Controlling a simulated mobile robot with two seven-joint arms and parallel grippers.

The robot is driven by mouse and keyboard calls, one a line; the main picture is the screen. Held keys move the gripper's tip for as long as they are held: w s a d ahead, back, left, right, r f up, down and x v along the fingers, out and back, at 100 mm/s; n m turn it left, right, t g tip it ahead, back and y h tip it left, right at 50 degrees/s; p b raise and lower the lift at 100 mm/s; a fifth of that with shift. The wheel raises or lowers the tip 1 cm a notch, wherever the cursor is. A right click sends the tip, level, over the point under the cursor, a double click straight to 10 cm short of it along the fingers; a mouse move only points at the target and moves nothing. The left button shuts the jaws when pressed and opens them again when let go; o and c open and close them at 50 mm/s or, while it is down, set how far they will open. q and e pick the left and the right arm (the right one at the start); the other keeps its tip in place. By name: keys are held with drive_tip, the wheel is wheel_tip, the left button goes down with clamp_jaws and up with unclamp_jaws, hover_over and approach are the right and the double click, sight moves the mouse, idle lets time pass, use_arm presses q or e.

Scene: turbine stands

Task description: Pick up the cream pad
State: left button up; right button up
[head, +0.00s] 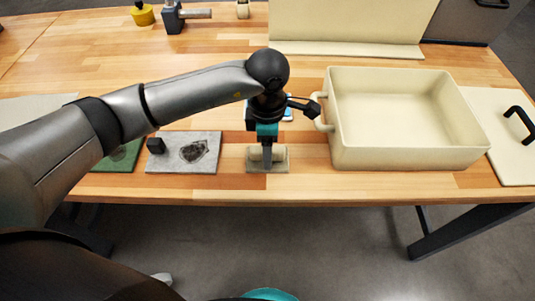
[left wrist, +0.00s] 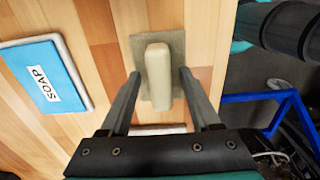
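The cream pad (left wrist: 158,72) is a rounded oblong block lying on a small grey-beige mat (left wrist: 174,42) in the left wrist view. In the head view the pad (head: 280,153) is near the table's front edge, and its middle is hidden behind my left gripper (head: 267,158). My left gripper (left wrist: 160,75) points down over the pad and is open. Its fingers lie to either side of the pad, with gaps visible in the left wrist view. Whether the fingertips are down at pad height is hard to tell. My right gripper is not in view.
A cream basin (head: 400,150) stands close to the right of my left gripper. A grey stone-like slab (head: 210,160) and a green mat (head: 122,157) lie to the left. A blue SOAP plaque (left wrist: 45,75) lies behind the pad. The front edge (head: 330,200) is close.

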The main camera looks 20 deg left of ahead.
use_arm(q)
clamp_jaws()
drive_tip(key=shift+r, duration=0.15)
idle(0.5)
wheel_tip(320, 180, up, 20)
drive_tip(key=p, duration=0.1)
idle(0.3)
